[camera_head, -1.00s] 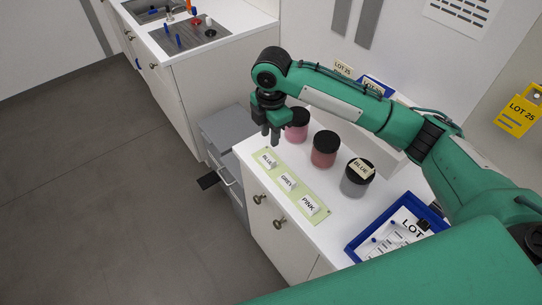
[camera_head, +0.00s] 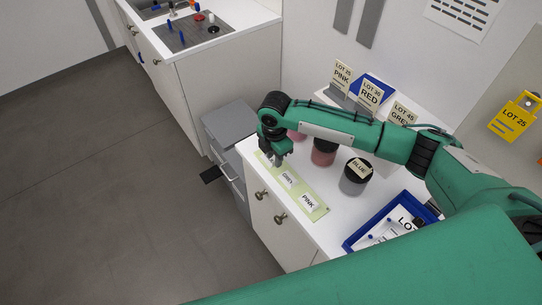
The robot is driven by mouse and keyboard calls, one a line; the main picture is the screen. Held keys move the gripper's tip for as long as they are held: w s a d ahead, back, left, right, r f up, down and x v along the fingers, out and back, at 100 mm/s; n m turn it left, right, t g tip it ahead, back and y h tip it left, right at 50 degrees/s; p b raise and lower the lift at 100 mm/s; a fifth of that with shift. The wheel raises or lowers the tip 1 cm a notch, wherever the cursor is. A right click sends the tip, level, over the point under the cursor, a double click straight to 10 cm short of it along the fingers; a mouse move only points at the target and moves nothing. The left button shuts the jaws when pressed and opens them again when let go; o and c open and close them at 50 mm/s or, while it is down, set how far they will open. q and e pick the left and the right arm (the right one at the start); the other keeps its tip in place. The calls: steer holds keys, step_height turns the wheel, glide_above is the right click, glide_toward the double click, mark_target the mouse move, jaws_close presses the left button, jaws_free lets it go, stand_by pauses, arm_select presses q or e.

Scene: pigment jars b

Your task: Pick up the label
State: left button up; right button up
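A pale green strip (camera_head: 318,212) lies along the front of the white counter. It bears a GREY label (camera_head: 287,179) and a PINK label (camera_head: 308,202). My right gripper (camera_head: 275,160) points down over the strip's far end, where the BLUE label is now hidden behind it. I cannot tell whether its fingers are open or shut, or touch that label. Another BLUE label (camera_head: 358,167) is on the black lid of the grey jar (camera_head: 353,185). My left gripper is not in view.
A jar with pink contents (camera_head: 323,156) stands behind the strip; another is partly hidden by my arm. A blue tray (camera_head: 350,242) with papers is at right. Lot cards PINK (camera_head: 341,77), RED (camera_head: 370,93) and GREY (camera_head: 402,115) stand behind. A grey drawer unit (camera_head: 230,125) is at left.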

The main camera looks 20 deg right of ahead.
steer(key=shift+f, duration=0.9)
steer(key=shift+c, duration=0.4)
jaws_close()
steer(key=shift+r, duration=0.2)
